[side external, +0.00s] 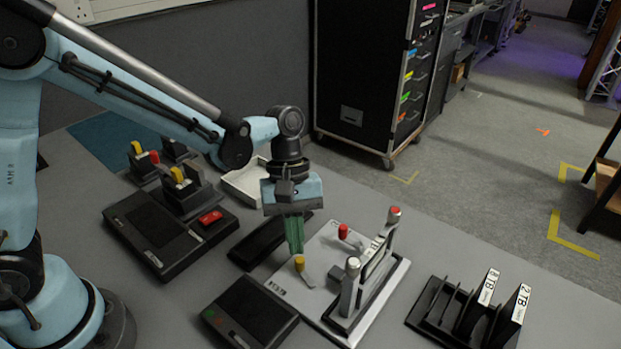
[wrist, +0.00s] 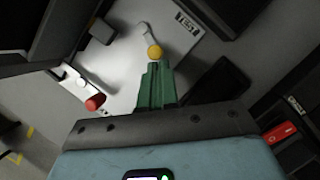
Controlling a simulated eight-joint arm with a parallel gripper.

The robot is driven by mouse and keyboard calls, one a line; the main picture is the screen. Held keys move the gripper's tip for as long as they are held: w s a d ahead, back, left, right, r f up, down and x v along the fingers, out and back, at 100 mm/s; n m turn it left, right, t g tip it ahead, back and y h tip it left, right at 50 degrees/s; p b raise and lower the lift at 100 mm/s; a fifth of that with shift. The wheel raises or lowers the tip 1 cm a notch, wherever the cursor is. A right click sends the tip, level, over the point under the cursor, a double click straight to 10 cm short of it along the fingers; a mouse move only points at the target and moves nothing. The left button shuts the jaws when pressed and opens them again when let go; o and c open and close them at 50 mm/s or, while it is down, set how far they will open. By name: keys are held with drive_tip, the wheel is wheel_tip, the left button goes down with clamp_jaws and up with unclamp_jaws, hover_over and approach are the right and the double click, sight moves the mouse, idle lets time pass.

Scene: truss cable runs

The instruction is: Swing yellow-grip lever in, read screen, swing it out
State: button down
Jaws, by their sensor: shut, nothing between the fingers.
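The yellow-grip lever (side external: 299,264) stands on a white panel (side external: 322,254), its pale arm slanting down to the plate. In the wrist view its yellow knob (wrist: 154,52) shows just beyond my fingertips. My gripper (side external: 295,250) points down with its green fingers shut and empty, close beside the yellow knob; I cannot tell whether they touch. The fingers (wrist: 156,72) also show in the wrist view. A red-grip lever (side external: 343,231) stands farther back on the panel. A dark box (side external: 250,310) with small red and green marks lies in front; no lit reading shows on it.
A raised frame with upright handles (side external: 351,285) stands on the panel's right side. A black slotted rack (side external: 470,312) stands at the right. A black console (side external: 168,235) with a red piece, a black bar (side external: 262,243) and a white tray (side external: 247,183) lie left and behind.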

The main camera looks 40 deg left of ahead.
drive_tip(key=shift+s+a+n+t, duration=0.2)
drive_tip(key=shift+s+n, duration=0.15)
drive_tip(key=shift+n, duration=0.2)
drive_tip(key=shift+s+a+n+t, duration=0.1)
drive_tip(key=shift+s+n+t, duration=0.15)
drive_tip(key=shift+n, duration=0.3)
drive_tip(key=shift+s, duration=0.1)
drive_tip(key=shift+s+h, duration=0.3)
drive_tip(key=shift+s, duration=0.15)
drive_tip(key=shift+s+d+n+t, duration=0.1)
drive_tip(key=shift+s+n+t, duration=0.4)
drive_tip(key=shift+n, duration=0.65)
drive_tip(key=shift+s+n+t, duration=0.25)
drive_tip(key=shift+s+n, duration=0.4)
drive_tip(key=shift+n, duration=0.5)
drive_tip(key=shift+w+d, duration=0.1)
